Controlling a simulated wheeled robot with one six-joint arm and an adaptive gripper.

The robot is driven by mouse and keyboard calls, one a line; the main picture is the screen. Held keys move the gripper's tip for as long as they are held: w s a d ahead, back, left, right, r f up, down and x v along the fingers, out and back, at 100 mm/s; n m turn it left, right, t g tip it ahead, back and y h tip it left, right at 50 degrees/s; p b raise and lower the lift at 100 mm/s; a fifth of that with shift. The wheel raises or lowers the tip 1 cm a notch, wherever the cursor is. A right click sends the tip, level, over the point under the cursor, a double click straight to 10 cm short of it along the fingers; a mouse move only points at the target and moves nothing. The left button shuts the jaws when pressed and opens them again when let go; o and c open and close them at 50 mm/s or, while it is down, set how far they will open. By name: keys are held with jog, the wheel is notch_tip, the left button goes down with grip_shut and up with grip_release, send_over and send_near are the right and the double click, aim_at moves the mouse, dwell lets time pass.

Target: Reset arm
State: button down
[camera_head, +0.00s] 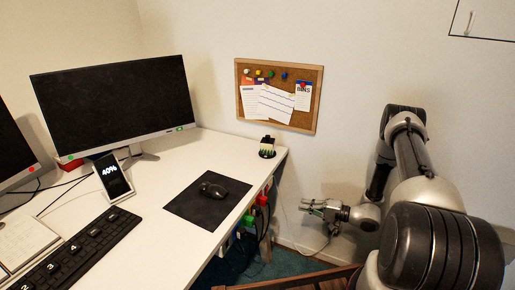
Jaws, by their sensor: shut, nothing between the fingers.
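My gripper (314,207) is at the end of my arm, which comes in from the right side of the view. The gripper points left, to the right of the desk (178,218) and in front of the white wall. Its fingers are small in the view and look shut. Nothing shows between them, and it appears apart from the desk and the wall.
On the desk stand a monitor (115,105), a phone (112,178), a keyboard (75,252) and a mouse (213,190) on a black mat (190,212). Coloured plugs (247,220) and cables hang at the desk's right side. A corkboard (311,124) is on the wall.

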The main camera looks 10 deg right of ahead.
jog(key=s+a+f+m+g, duration=0.2)
jog(key=s+m+g, duration=0.15)
jog(key=s, duration=0.45)
jog(key=s+r+n+g, duration=0.1)
jog(key=s+r+g, duration=0.5)
jog(key=s, duration=0.1)
jog(key=s+d+r+n+g+h, duration=0.1)
jog(key=s+d+r+n+h, duration=0.15)
jog(key=r, duration=0.55)
jog(key=s+d+r+n+g+h, duration=0.1)
jog(key=s+d+r+h, duration=0.25)
jog(key=r, duration=0.55)
jog(key=s+d+r+n+g+h, duration=0.15)
jog(key=s+r+h, duration=0.25)
jog(key=r, duration=0.4)
jog(key=s+r+n+t+h, duration=0.1)
jog(key=r+t, duration=0.3)
jog(key=r, duration=0.4)
jog(key=s+a+r+n+t+h, duration=0.1)
jog(key=s+r+n+t+h, duration=0.1)
jog(key=r, duration=0.6)
jog(key=shift+s+a+r+n+t+h, duration=0.25)
jog(key=shift+s+r+n+t+h, duration=0.05)
jog(key=shift+s+n+t, duration=0.7)
